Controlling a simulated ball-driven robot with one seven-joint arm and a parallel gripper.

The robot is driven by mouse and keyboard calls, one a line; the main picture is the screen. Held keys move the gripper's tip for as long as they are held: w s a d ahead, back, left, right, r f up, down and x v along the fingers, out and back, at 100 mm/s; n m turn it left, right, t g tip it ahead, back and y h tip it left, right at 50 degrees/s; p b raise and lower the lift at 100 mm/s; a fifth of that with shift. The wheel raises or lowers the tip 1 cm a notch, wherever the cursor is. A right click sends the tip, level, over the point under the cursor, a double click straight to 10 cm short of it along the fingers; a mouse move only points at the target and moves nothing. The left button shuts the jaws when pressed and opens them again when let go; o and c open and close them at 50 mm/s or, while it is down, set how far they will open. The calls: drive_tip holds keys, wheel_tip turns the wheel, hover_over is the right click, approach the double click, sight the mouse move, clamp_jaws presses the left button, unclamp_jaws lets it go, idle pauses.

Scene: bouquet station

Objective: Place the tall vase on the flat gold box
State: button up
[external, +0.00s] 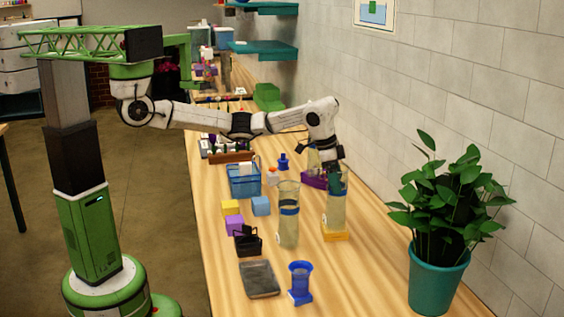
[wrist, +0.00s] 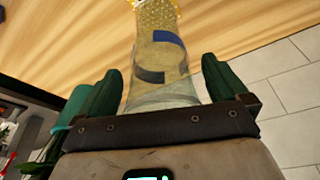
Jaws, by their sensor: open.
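A tall, see-through yellowish vase (external: 337,212) with a dark blue band stands upright on the flat gold box (external: 335,236). My gripper (external: 335,183) is at the upper part of this vase, coming from above and behind. In the wrist view, the vase (wrist: 160,70) lies between the spread dark green fingers of my gripper (wrist: 157,85). The gripper is open, with a gap visible beside the right finger. A speckled gold area (wrist: 157,14) shows at the vase's far end. The box is partly hidden by the vase.
A similar tall vase (external: 288,222) with a blue band stands just left. A blue cup-like vessel (external: 300,280), grey flat box (external: 259,279) and black caddy (external: 247,242) are nearer. A potted plant (external: 437,283) stands right; a purple tray (external: 314,180) and wall lie behind.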

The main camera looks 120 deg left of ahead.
drive_tip(key=b+v, duration=0.2)
drive_tip(key=v, duration=1)
